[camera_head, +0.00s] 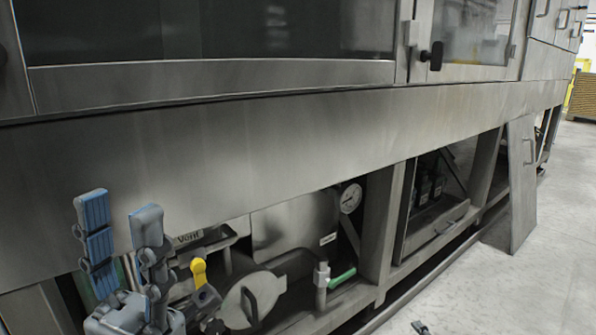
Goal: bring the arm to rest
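My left gripper (118,206) is at the lower left, in front of the washer's steel side. Its two grey fingers point up and stand apart, with blue pads showing, and nothing is between them. The yellow-handled valve (199,273) is just to its right in the picture, inside the open lower bay. A small dark tip shows at the bottom edge, right of centre. It may be part of my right gripper, but too little shows to tell its state.
The tunnel washer (300,130) fills the left and middle. Its lower bay holds a pressure gauge (350,198), a green-handled valve (342,278) and a round cover (240,305). A loose panel (522,185) leans at the right. Pale floor (530,285) is clear at the lower right.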

